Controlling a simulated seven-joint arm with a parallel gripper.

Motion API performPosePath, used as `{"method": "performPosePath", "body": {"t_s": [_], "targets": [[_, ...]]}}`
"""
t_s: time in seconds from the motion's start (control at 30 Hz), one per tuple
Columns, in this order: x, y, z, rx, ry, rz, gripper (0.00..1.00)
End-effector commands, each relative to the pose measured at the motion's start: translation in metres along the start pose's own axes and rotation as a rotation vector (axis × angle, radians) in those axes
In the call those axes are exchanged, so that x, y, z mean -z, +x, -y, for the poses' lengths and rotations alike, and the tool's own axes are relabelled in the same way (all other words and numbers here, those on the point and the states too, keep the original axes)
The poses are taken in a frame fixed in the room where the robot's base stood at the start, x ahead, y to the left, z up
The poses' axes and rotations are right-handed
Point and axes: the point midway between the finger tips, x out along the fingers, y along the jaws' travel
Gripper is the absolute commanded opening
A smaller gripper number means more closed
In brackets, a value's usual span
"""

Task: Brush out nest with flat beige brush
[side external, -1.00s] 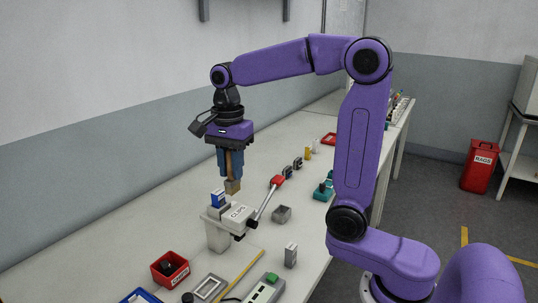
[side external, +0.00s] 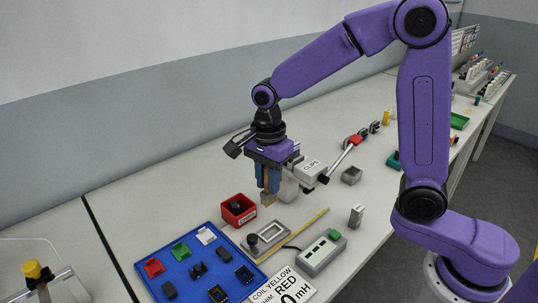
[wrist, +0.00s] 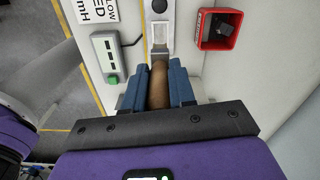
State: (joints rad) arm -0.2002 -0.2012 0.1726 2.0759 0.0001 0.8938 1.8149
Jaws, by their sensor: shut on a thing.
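My gripper (side external: 268,188) is shut on the flat brush (side external: 267,197), its fingers gripping the brown handle. The brush hangs bristles down, and its tip appears above the bench between the red bin and the clips stand. In the wrist view the brown handle (wrist: 158,85) lies between the blue fingers, with a metallic ferrule beyond. The nest (side external: 271,232) is a grey framed recess in a plate on the bench, with a black round knob at its near end. It also shows in the wrist view (wrist: 160,33), just past the brush tip. I cannot see any debris in it.
A red bin (side external: 238,210) holding a black part stands left of the nest. The clips stand (side external: 312,170) is behind.

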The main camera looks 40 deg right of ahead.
Motion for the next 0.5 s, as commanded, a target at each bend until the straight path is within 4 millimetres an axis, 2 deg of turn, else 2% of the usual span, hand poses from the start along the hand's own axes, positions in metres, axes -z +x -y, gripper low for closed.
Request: {"method": "performPosePath", "body": {"t_s": [0.03, 0.17, 0.5], "targets": [[0.000, 0.010, 0.000, -0.004, 0.000, -0.001, 0.00], [0.000, 0.022, 0.000, -0.001, 0.001, 0.000, 0.00], [0.000, 0.025, 0.001, 0.002, 0.001, 0.000, 0.00]]}}
